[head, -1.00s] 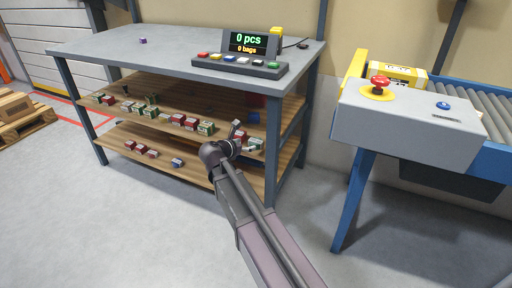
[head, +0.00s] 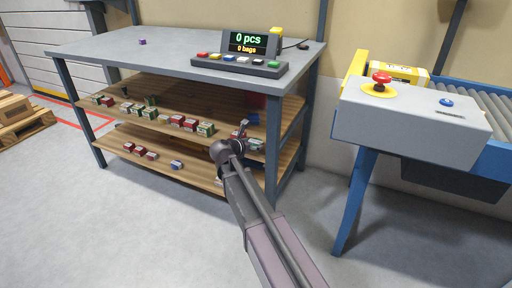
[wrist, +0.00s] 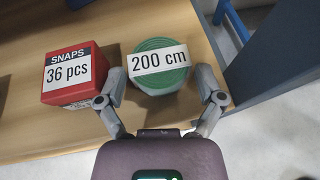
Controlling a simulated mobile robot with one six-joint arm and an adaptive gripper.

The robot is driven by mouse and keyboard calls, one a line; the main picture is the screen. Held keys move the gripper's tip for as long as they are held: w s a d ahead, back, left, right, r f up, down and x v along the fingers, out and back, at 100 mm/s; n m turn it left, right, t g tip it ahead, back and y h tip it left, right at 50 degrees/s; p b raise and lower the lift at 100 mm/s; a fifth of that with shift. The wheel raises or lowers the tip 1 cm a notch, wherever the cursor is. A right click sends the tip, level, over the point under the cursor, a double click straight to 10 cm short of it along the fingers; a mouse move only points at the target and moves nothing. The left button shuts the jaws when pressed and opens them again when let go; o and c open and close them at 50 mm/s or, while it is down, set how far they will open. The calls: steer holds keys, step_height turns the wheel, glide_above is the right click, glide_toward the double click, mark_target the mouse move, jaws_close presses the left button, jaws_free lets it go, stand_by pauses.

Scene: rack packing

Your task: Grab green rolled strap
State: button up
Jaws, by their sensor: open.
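The green rolled strap (wrist: 161,75), with a white "200 cm" label, lies on the wooden shelf (wrist: 30,125) near its right end in the wrist view. My gripper (wrist: 166,88) is open, with one finger on each side of the strap's near part. The left finger is close to the strap and also beside the red box; I cannot tell whether either finger touches. In the head view my gripper (head: 243,135) is at the right end of the rack's middle shelf, and the strap there is mostly hidden and too small to make out.
A red "SNAPS 36 pcs" box (wrist: 74,75) stands just left of the strap. A blue-grey rack post (wrist: 270,60) is to the right. Several small boxes (head: 178,121) line the middle shelf. The tabletop (head: 170,50) is above, with a button panel (head: 240,64).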

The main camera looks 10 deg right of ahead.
mark_target(256, 142)
steer(key=shift+x, duration=1.25)
steer(key=shift+c, duration=0.2)
steer(key=c, duration=0.8)
steer(key=shift+r, duration=0.1)
step_height(256, 142, up, 4)
steer(key=p, duration=0.3)
steer(key=s+a, duration=0.3)
steer(key=a, duration=0.1)
steer(key=s+a+p, duration=0.1)
steer(key=s+a, duration=0.2)
steer(key=a, duration=0.2)
steer(key=s+a+r, duration=0.1)
steer(key=s+a, duration=0.2)
steer(key=a, duration=0.1)
steer(key=shift+a, duration=0.2)
